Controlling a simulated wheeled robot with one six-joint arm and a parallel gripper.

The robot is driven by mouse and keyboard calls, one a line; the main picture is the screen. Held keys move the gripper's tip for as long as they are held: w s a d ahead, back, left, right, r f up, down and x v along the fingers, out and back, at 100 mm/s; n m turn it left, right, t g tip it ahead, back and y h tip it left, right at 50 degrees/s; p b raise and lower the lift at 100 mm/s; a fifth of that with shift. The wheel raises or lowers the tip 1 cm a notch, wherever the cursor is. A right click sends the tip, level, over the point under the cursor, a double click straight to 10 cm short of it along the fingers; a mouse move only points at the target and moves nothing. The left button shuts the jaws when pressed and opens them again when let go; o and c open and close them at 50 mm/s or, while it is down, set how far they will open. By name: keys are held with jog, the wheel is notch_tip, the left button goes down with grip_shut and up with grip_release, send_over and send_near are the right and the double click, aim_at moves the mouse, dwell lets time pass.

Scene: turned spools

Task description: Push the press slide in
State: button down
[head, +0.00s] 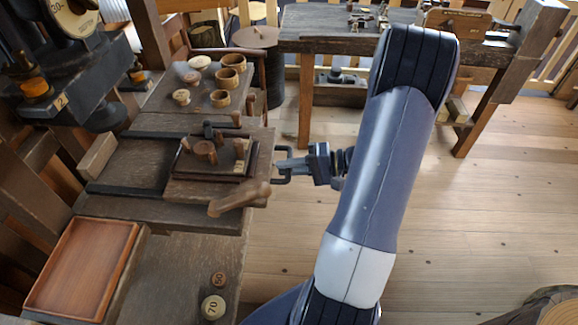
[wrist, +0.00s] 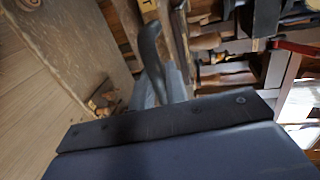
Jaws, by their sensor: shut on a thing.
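The press slide (head: 262,150) is a dark wooden board lying on the bench between two black rails, at the right end of the rails. It bears a shallow tray (head: 182,174) holding several small turned wooden pieces. A dark metal pull handle (head: 284,179) sticks out from its right edge over the floor. My gripper (head: 297,165) is at this handle from the right and is shut on it. In the wrist view, a dark curved piece (wrist: 149,45) stands at the finger ends; the slide itself cannot be made out there.
The black rails (head: 125,192) run left over bare board to a pale wooden block (head: 97,156). A wooden lever (head: 238,199) lies across the slide's near corner. A dark press (head: 65,75) stands upper left. An empty red-brown tray (head: 82,268) lies near left. Cups (head: 232,62) stand behind.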

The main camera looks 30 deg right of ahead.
aim_at(235, 165)
jog(key=b+x, duration=0.2)
jog(key=x, duration=0.2)
jog(key=r+b+x, duration=0.1)
jog(key=b+x, duration=0.1)
jog(key=x, duration=0.2)
jog(key=r+b+x, duration=0.1)
jog(key=x, duration=0.3)
jog(key=shift+w+a+b, duration=0.2)
jog(key=shift+a+b, duration=0.15)
jog(key=shift+b, duration=0.05)
jog(key=shift+w+a+r, duration=0.2)
jog(key=shift+w+a, duration=0.1)
jog(key=shift+a, duration=0.1)
jog(key=c, duration=1.5)
grip_release()
